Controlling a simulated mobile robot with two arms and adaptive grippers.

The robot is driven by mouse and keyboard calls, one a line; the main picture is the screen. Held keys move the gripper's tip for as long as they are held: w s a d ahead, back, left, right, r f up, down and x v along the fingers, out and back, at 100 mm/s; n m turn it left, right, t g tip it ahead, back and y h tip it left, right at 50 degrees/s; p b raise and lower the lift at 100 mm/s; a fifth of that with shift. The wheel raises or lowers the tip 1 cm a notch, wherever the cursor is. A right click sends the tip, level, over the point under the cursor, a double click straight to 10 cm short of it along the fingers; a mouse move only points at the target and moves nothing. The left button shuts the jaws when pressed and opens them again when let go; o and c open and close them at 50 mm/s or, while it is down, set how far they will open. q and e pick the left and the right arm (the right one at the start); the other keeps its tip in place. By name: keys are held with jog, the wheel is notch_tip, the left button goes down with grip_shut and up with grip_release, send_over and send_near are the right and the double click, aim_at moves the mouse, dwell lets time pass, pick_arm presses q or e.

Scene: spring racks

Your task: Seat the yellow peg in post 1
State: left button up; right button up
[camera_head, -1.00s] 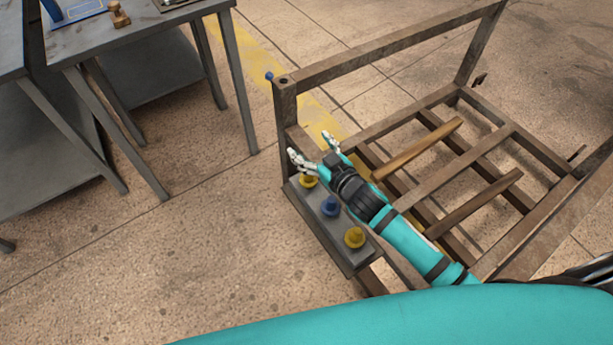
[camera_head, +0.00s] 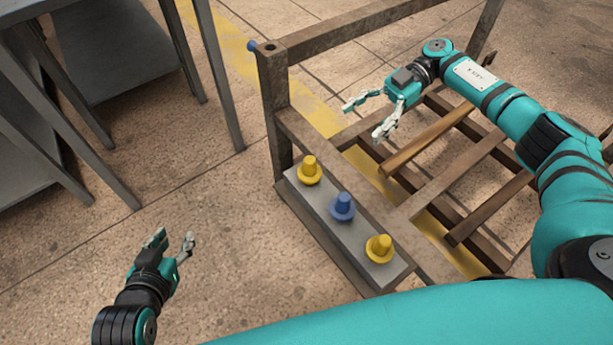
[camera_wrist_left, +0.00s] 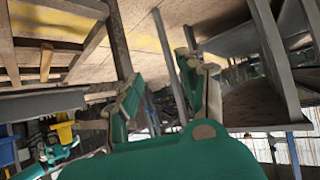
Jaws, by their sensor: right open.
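Two yellow pegs (camera_head: 310,171) (camera_head: 380,248) stand upright on a grey ledge (camera_head: 325,228) fixed to the rack's near side, with a blue peg (camera_head: 342,207) between them. My right gripper (camera_head: 363,122) is open and empty above the rack, right of the corner post.
The brown metal rack (camera_head: 350,30) has a top rail and lower slats; a wooden bar (camera_head: 430,140) lies across them. A small blue piece (camera_head: 252,46) sits at the post's top. Grey tables (camera_head: 110,45) stand at the upper left. The floor between tables and ledge is clear.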

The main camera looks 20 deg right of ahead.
jog(key=d, duration=0.1)
jog(key=b, duration=0.1)
send_near(309, 172)
jog(key=shift+h, duration=0.3)
jog(key=a+f, duration=0.3)
jog(key=shift+s+a+f, duration=0.25)
jog(key=shift+a+f, duration=0.05)
jog(key=shift+f, duration=0.05)
jog(key=b+x, duration=0.1)
jog(key=x, duration=0.3)
jog(key=shift+w+a+b, duration=0.15)
jog(key=shift+a+b, duration=0.15)
jog(key=shift+b, duration=0.1)
jog(key=shift+a+f, duration=0.1)
jog(key=shift+a, duration=0.25)
pick_arm(q)
jog(key=w+d+r+t+h, duration=0.1)
jog(key=w+r+t, duration=0.1)
jog(key=r+t, duration=0.2)
jog(key=w+d+r+t+h, duration=0.1)
jog(key=w+r+t, duration=0.1)
jog(key=r, duration=0.7)
jog(key=shift+w+d+t+h, duration=0.15)
jog(key=shift+d+t+h, duration=0.2)
jog(key=shift+t, duration=0.55)
pick_arm(e)
grip_shut()
